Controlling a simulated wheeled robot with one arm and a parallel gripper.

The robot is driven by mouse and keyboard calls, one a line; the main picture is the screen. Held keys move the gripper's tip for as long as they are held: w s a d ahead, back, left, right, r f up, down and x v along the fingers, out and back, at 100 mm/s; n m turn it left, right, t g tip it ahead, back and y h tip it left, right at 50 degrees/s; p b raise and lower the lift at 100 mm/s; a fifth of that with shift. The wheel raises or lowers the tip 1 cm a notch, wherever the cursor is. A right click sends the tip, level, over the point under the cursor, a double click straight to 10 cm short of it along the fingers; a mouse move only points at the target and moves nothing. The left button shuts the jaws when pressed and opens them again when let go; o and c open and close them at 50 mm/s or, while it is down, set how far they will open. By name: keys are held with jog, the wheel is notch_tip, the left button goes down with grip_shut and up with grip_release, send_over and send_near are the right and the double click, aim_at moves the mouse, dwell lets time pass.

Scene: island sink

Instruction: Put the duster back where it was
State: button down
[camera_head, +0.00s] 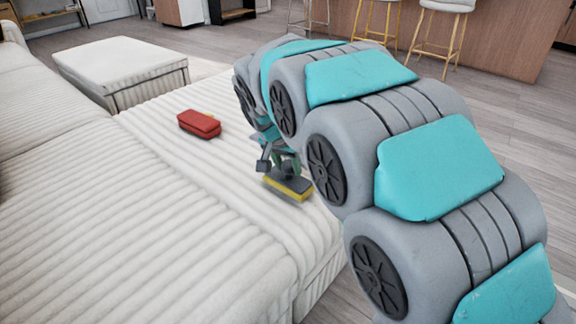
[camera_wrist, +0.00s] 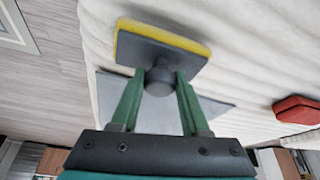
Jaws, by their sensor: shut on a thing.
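The duster (camera_head: 289,187) is a dark block with a yellow pad and a round dark knob. It is over the near right part of the white ribbed sofa seat, close to the seat's edge. My gripper (camera_head: 286,166) is shut on its knob. In the wrist view the green fingers of my gripper (camera_wrist: 160,82) clasp the knob from both sides, and the duster (camera_wrist: 162,47) extends beyond the fingertips with its yellow edge showing. I cannot tell whether the pad touches the seat.
A red block-like object (camera_head: 199,124) lies on the sofa seat (camera_head: 160,165), farther back and left; it also shows in the wrist view (camera_wrist: 297,109). A flat grey patch (camera_wrist: 210,113) lies behind the fingers. A white ottoman (camera_head: 120,65) and bar stools (camera_head: 440,35) stand beyond.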

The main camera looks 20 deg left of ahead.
jog(key=shift+f, duration=0.1)
jog(key=shift+c, duration=2)
grip_release()
jog(key=v, duration=1.2)
jog(key=shift+p, duration=0.4)
